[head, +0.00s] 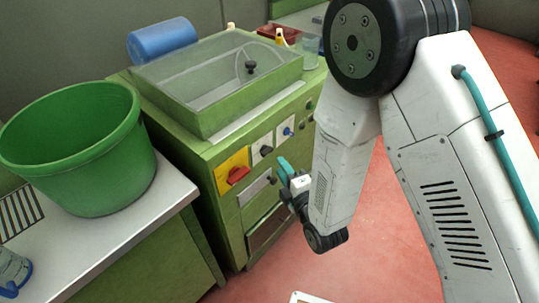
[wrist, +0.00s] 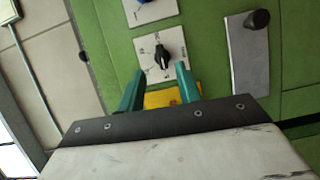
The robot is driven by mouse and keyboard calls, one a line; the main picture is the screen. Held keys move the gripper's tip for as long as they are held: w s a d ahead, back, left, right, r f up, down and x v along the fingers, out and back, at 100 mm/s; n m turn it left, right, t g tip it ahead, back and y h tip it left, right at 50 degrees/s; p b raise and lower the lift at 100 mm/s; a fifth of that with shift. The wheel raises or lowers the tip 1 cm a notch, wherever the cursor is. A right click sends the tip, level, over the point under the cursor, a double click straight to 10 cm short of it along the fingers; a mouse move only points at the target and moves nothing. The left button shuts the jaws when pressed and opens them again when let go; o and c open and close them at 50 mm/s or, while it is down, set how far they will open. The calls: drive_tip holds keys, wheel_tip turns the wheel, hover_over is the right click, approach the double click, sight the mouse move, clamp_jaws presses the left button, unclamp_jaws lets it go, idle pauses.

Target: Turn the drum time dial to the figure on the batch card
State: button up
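A dial with a black pointer knob (wrist: 165,58) sits on a square white plate with small scale marks, on the green machine front. The marks are too small to read. In the head view the same black-knobbed dial (head: 266,150) is between the red switch and a blue-knobbed plate. My gripper (wrist: 160,69) is open, its two teal fingers apart, the knob just beyond and between their tips. I see no contact. In the head view my gripper (head: 283,166) is in front of the panel, right of and below the dial. I cannot make out a batch card.
A red switch on a yellow plate (head: 233,171) is left of the dial; a blue knob (head: 288,131) is right. A metal plate with a dark knob (wrist: 249,60) is beside the dial. A green tub (head: 85,150) stands on the left counter. Red floor lies clear.

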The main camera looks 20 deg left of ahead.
sight(268, 154)
drive_tip(key=shift+y, duration=0.3)
drive_tip(key=x, duration=0.7)
drive_tip(key=shift+s+a+f, duration=0.1)
drive_tip(key=shift+a+f, duration=0.1)
drive_tip(key=shift+a, duration=0.2)
drive_tip(key=c, duration=0.7)
